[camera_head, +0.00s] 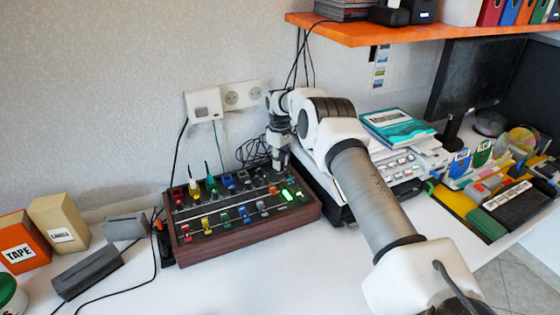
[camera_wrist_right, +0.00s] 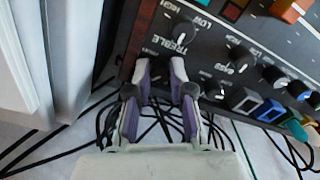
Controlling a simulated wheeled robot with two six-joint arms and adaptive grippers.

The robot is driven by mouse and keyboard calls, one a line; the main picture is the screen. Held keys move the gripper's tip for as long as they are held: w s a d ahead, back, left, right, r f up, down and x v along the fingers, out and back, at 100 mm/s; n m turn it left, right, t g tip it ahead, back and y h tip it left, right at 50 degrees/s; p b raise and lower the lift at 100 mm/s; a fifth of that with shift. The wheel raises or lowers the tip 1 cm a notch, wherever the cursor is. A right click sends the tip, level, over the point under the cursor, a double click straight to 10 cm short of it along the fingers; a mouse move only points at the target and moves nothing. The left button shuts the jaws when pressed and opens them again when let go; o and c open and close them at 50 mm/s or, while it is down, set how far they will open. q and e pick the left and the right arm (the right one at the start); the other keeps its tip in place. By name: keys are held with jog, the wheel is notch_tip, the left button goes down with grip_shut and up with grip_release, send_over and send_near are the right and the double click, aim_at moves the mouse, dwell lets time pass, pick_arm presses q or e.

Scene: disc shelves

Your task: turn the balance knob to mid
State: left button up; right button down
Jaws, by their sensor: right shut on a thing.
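A mixer (camera_head: 245,232) with a dark panel and a reddish-brown wooden case stands on the white table. My right gripper (camera_head: 281,164) reaches down to its back right corner. In the right wrist view, the two fingers of this gripper (camera_wrist_right: 161,75) are close together over the panel edge, shut on a small dark knob. The knob is mostly hidden between the fingers, and its label is too small to read surely. A treble knob (camera_wrist_right: 185,31) and a bass knob (camera_wrist_right: 239,58) sit beside it. My left gripper is in neither view.
A stack of papers and devices (camera_head: 400,160) stands close right of the mixer. Black cables (camera_head: 255,152) lie behind it. An orange shelf (camera_head: 420,32) hangs above. Tape (camera_head: 22,245) and label boxes (camera_head: 60,222) stand at the left. The table's front is clear.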

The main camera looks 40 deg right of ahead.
jog(key=c, duration=1)
grip_release()
jog(key=shift+f, duration=0.1)
jog(key=shift+c, duration=0.2)
